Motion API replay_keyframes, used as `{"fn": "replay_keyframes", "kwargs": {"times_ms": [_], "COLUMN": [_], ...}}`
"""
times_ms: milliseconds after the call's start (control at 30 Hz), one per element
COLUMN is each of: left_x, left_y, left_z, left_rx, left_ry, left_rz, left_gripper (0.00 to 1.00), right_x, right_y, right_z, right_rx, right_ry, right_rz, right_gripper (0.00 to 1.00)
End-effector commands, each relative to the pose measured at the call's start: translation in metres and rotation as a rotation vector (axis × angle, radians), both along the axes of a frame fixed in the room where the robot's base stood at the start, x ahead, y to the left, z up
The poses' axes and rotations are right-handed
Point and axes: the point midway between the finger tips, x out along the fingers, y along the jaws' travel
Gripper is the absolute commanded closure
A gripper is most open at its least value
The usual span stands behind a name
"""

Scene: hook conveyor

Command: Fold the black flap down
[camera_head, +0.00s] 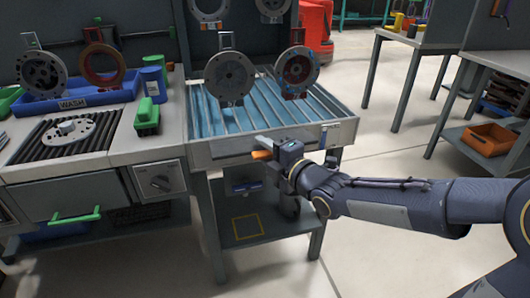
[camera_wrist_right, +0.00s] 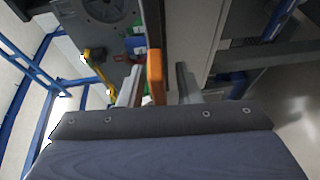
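An orange handle (camera_head: 261,155) sticks out at the front edge of the slatted blue conveyor bed (camera_head: 258,108). My right gripper (camera_wrist_right: 158,86) is at this handle. In the right wrist view the orange handle (camera_wrist_right: 155,72) stands between the two fingers, with a small gap visible on each side, so the gripper is open around it. In the head view one pale finger lies just above the handle; the rest is hidden by the gripper body. I cannot clearly make out the black flap; a dark strip (camera_wrist_right: 152,18) runs behind the handle. My left gripper is not in view.
Two round discs (camera_head: 230,76) (camera_head: 298,70) hang over the conveyor bed. A blue wash tub (camera_head: 85,97), a green brush (camera_head: 147,115) and a blue can (camera_head: 153,82) stand at left. A lower shelf (camera_head: 265,222) lies beneath. Open floor (camera_head: 375,120) is at right.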

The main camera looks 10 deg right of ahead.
Motion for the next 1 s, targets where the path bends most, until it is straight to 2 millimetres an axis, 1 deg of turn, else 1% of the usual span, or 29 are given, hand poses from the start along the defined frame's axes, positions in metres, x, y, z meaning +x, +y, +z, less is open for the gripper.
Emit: {"fn": "replay_keyframes", "kwargs": {"times_ms": [200,267,433,467,767,900,1000], "left_x": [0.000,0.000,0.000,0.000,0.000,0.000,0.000], "left_y": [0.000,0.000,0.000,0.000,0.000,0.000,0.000], "left_z": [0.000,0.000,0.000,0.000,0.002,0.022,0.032], "left_rx": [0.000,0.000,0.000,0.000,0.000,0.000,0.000], "left_ry": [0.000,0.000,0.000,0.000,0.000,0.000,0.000], "left_rz": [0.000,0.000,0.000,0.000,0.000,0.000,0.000], "left_gripper": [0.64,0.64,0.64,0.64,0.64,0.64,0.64], "right_x": [0.000,0.000,0.000,0.000,0.000,0.001,0.002], "right_y": [0.000,0.000,0.000,0.000,0.000,0.000,0.000], "right_z": [0.000,0.000,0.000,0.000,0.002,0.013,0.015], "right_rx": [0.000,0.001,0.001,0.001,0.001,-0.003,-0.004], "right_ry": [0.000,0.000,0.000,0.000,0.006,0.079,0.131], "right_rz": [0.000,0.000,0.000,0.000,0.000,0.001,0.001], "right_gripper": [0.69,0.76,0.98,1.00,1.00,1.00,1.00]}}
